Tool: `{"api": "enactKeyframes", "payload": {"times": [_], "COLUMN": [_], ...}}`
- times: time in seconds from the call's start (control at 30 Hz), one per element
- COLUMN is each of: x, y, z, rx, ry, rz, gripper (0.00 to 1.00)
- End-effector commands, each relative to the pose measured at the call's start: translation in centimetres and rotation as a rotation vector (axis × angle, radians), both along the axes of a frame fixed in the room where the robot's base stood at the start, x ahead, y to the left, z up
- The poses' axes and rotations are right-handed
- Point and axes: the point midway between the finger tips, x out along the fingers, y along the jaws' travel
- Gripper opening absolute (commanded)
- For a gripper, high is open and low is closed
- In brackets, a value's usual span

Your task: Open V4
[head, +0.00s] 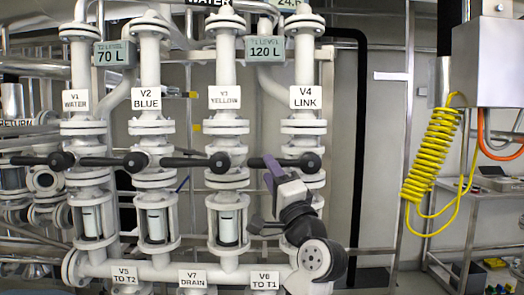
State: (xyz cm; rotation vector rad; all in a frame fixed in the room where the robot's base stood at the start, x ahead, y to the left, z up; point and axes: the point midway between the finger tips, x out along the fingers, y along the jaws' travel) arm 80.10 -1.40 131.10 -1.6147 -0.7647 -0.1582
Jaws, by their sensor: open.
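The V4 LINK label (305,97) hangs on the rightmost white pipe column. Below it is the V4 valve lever (302,163), black, with its round hub on the pipe and its arm lying horizontal to the left. My gripper (268,178) has purple fingers and is open. It is just below and close to the V4 lever, overlapping part of it in the head view. I cannot tell whether it touches the lever. My wrist hides the lower part of the V4 column.
The V1 lever (58,161), V2 lever (134,162) and V3 lever (218,162) also lie horizontal to the left. Gauges read 70 L (114,53) and 120 L (265,50). A lower pipe (150,269) carries V5, V7 and V6 labels. A yellow coiled hose (431,155) hangs at right.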

Motion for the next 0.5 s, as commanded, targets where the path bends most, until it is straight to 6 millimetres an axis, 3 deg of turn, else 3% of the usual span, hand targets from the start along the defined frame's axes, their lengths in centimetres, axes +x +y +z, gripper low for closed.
{"api": "enactKeyframes", "payload": {"times": [0.2,0.5], "x": [2.9,4.2], "y": [1.5,2.1], "z": [2.2,2.8], "rx": [0.001,-0.001], "ry": [0.001,0.000], "rz": [0.002,-0.001], "gripper": [0.42,0.42]}}
